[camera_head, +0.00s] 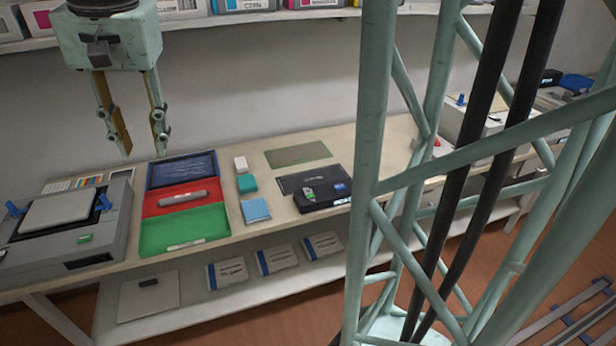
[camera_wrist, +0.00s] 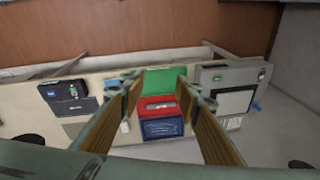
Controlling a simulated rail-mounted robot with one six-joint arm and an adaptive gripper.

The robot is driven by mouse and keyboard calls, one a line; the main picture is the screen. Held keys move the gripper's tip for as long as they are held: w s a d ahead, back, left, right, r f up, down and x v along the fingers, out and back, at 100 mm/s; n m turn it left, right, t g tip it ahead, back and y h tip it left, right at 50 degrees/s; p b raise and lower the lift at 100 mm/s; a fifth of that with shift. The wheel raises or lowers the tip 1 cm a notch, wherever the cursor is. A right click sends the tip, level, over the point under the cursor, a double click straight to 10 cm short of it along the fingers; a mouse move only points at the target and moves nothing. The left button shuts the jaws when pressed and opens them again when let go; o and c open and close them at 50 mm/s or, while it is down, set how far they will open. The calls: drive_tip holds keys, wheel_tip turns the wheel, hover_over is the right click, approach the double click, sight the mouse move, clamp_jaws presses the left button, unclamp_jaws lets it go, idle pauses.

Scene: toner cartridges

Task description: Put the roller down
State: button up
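The roller (camera_head: 182,198), a short grey cylinder, lies in the red tray (camera_head: 154,203), between a dark blue tray (camera_head: 182,168) behind and a green tray (camera_head: 160,235) in front. In the wrist view the roller (camera_wrist: 161,106) shows as a small grey bar in the red tray, between my fingers in the picture. My gripper (camera_head: 143,146) hangs well above the table, behind and to the left of the roller in the head view. Its two fingers are apart with nothing between them. In the wrist view my gripper (camera_wrist: 164,92) is also open and empty.
A grey printer-like machine (camera_head: 65,225) stands left of the trays. Small white, teal and blue blocks (camera_head: 256,210) lie to their right, then a black cartridge (camera_head: 322,195) and a green mat (camera_head: 298,154). A shelf with boxes (camera_head: 230,20) runs along the wall above.

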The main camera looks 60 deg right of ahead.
drive_tip(key=s+a+n, duration=0.1)
drive_tip(key=s+n, duration=0.2)
drive_tip(key=s, duration=0.6)
drive_tip(key=s+a+f+n+t, duration=0.1)
drive_tip(key=s+a+n, duration=0.1)
drive_tip(key=s, duration=0.7)
drive_tip(key=s+a+n, duration=0.2)
drive_tip(key=s+n, duration=0.2)
drive_tip(key=s, duration=0.5)
drive_tip(key=shift+a+f+t, duration=0.2)
drive_tip(key=shift+a+t, duration=0.05)
drive_tip(key=shift+t, duration=0.05)
drive_tip(key=shift+s, duration=0.15)
drive_tip(key=shift+b+x, duration=1.15)
drive_tip(key=shift+b, duration=0.2)
drive_tip(key=shift+s, duration=0.2)
